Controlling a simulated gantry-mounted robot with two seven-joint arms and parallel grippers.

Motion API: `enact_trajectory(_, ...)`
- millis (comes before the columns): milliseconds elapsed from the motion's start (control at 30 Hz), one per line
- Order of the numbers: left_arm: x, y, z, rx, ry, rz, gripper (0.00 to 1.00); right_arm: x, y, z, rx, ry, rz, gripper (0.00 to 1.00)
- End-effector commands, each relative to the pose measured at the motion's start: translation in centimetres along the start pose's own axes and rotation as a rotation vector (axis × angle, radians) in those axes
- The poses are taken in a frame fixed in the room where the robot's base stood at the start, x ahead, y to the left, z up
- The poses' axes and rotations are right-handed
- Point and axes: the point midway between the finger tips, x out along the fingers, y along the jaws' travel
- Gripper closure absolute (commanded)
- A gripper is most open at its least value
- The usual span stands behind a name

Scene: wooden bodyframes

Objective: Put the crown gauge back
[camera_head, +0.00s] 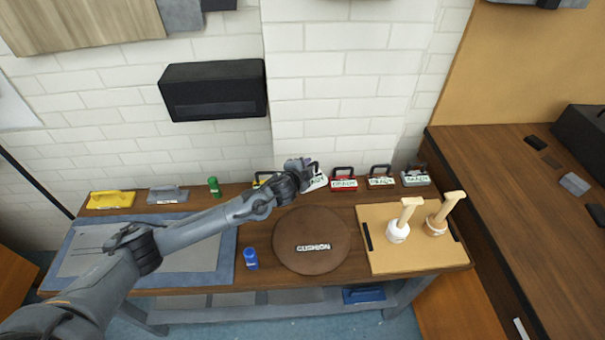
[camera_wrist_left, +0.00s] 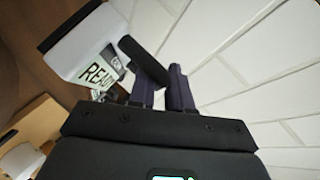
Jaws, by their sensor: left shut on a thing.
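My left gripper (camera_head: 311,169) reaches in from the left to the back of the bench. In the left wrist view its fingers (camera_wrist_left: 162,84) are shut on the black handle (camera_wrist_left: 142,58) of a white gauge (camera_wrist_left: 82,45), whose label partly reads "REA". This white gauge also shows in the head view (camera_head: 319,182), partly hidden by the gripper, in the back row near the wall. Whether it touches the bench is unclear. None of the gauges is legibly marked as the crown gauge. My right gripper is out of view.
Beside it stand a red gauge (camera_head: 343,184), a white gauge (camera_head: 381,182) and a grey gauge (camera_head: 415,179); a yellow one (camera_head: 260,181) is partly behind my arm.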

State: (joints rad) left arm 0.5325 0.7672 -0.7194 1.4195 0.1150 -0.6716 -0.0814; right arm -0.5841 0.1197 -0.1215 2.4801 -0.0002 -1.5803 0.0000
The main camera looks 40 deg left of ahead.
Motion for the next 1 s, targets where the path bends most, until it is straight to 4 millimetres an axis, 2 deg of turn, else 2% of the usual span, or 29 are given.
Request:
enact_trajectory(100,1.9,-0.2,1.7,0.001,-0.002,-0.002,1.0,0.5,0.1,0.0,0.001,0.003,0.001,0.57)
enact_trajectory(300,3.5,-0.3,3.1,0.0,0.001,-0.002,1.0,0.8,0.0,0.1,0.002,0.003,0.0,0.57)
enact_trajectory(467,3.8,-0.1,3.4,0.0,0.001,-0.001,1.0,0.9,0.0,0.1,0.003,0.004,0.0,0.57)
enact_trajectory(800,5.2,2.9,4.8,0.001,0.001,-0.001,1.0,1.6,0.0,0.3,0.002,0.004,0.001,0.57)
enact_trajectory(1000,5.3,2.9,4.9,0.0,0.001,-0.002,1.0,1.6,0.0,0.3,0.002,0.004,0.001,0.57)
